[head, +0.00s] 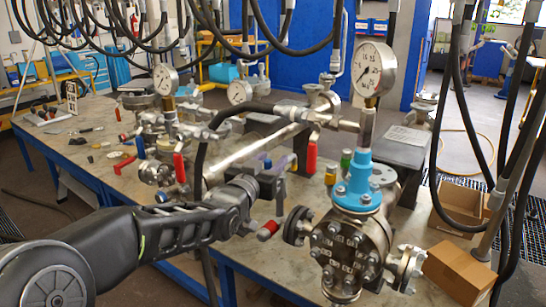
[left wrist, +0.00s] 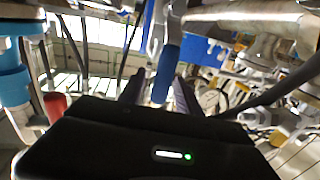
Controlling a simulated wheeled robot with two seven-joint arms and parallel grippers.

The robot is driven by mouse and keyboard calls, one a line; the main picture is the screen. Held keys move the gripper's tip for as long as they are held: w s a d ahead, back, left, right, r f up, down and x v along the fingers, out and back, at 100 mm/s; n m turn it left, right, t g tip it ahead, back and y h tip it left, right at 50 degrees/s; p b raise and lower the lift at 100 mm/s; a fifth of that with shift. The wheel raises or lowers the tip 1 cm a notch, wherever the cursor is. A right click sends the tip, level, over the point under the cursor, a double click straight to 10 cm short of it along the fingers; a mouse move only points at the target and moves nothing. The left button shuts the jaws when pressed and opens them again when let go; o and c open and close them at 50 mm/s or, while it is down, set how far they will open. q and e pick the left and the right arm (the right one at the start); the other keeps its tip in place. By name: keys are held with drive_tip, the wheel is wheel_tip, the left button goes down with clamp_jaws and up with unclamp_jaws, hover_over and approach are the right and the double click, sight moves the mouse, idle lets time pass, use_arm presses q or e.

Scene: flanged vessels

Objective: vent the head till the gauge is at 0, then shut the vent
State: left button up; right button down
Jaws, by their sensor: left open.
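The vessel head (head: 350,245) is a flanged metal body with a blue collar (head: 362,180), standing at the front right of the bench. A large round gauge (head: 374,69) rises above it; its needle is too small to read surely. My left gripper (head: 272,178) is left of the vessel, below the horizontal pipe. In the left wrist view a blue lever grip (left wrist: 166,72) shows between the two open fingers (left wrist: 160,92); I cannot tell whether they touch it. Whether this is the vent handle is unclear. My right gripper is out of view.
Red-handled valves stand near the pipe (head: 311,157) and low beside my gripper (head: 268,230). Two smaller gauges (head: 165,79) (head: 239,92) are farther back. Black hoses (head: 476,110) hang at the right and overhead. Cardboard boxes (head: 460,266) stand at the right.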

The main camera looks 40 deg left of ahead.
use_arm(q)
drive_tip(key=shift+w+a, duration=0.1)
drive_tip(key=shift+w, duration=0.5)
clamp_jaws()
idle(1.1)
